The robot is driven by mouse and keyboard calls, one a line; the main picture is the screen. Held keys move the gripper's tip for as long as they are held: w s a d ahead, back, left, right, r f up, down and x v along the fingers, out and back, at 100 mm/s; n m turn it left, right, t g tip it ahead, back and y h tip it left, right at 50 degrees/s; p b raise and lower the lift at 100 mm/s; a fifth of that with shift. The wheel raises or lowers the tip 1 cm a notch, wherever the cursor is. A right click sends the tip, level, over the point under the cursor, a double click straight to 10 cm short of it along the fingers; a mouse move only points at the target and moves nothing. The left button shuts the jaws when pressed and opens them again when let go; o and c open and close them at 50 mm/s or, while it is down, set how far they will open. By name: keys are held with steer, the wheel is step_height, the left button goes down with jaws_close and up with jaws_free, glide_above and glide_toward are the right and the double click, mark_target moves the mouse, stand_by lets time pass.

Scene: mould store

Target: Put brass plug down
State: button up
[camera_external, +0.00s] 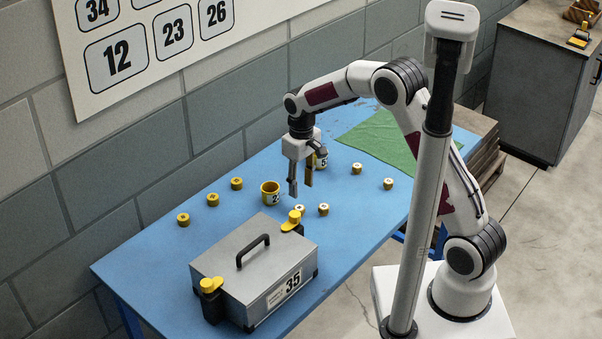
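Several small brass-yellow plugs with marked tops stand apart on the blue table (150,250); which one the task means I cannot tell. One plug (299,209) is just below my gripper (301,190), and another plug (323,209) is beside it to the right. Three plugs (183,218) (213,199) (236,183) stand at the left, and two (357,168) (388,183) at the right. My gripper points down above the table with its fingers apart, and I see nothing between them.
A grey case (255,270) marked 35 with yellow latches fills the front. A green cloth (382,135) lies at the back right.

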steer(key=s+d+r+m+t+y, duration=0.1)
steer(key=s+d+r+m, duration=0.1)
steer(key=d+r, duration=0.7)
steer(key=s+d+r+m+t, duration=0.1)
steer(key=s+d+r+m, duration=0.1)
steer(key=d+r, duration=0.75)
steer(key=s+d+m+t+h, duration=0.1)
steer(key=s+d+m+t, duration=0.2)
steer(key=s+d, duration=1.3)
steer(key=shift+d+r+m+t, duration=0.3)
steer(key=shift+d+r+m, duration=0.1)
steer(key=shift+m, duration=0.6)
steer(key=shift+o, duration=0.6)
